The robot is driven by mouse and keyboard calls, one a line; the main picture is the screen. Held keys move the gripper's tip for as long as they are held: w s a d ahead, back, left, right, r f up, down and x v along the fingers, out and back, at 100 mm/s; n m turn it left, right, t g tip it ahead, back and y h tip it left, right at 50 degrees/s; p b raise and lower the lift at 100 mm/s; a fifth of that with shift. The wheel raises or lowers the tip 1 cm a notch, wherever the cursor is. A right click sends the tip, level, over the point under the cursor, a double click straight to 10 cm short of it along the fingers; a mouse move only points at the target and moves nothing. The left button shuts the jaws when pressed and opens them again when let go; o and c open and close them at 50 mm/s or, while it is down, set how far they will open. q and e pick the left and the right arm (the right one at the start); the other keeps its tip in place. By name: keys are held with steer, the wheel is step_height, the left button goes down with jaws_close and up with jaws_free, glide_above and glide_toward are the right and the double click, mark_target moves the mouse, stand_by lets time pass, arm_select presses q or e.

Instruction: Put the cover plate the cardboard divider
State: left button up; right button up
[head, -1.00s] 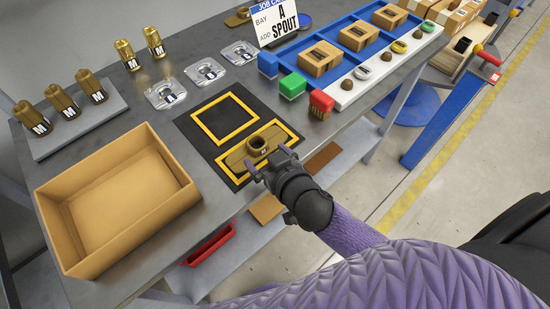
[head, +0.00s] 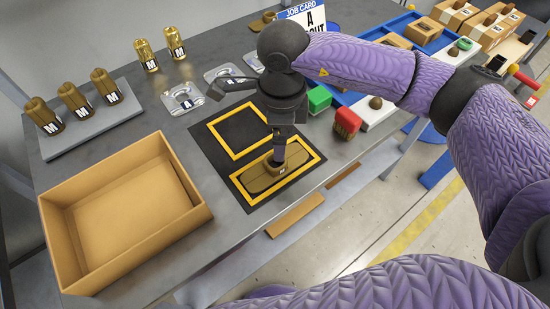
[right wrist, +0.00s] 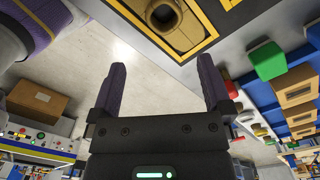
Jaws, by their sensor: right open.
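A brown flanged part with a round raised opening (head: 262,182) lies in the nearer yellow outline on the black mat (head: 238,188). It also shows in the right wrist view (right wrist: 168,20), at the top. Silvery plates with a hole, one lettered A (head: 183,98), lie behind the mat; my arm partly covers another. I cannot identify a cardboard divider. My left gripper is out of view.
An open, empty cardboard box (head: 140,268) stands left of the mat. Brass-coloured M parts stand on a grey block (head: 85,130). Green (head: 318,98) and red (head: 347,122) blocks are right of the mat. The farther yellow outline (head: 238,132) is empty.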

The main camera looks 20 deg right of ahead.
mark_target(275, 168)
steer(key=f, duration=0.3)
steer(key=f+b, duration=0.1)
steer(key=f, duration=0.2)
steer(key=f+b, duration=0.1)
steer(key=f, duration=0.2)
steer(key=shift+w+a+f, duration=0.25)
steer(key=shift+w+f, duration=0.1)
jaws_close()
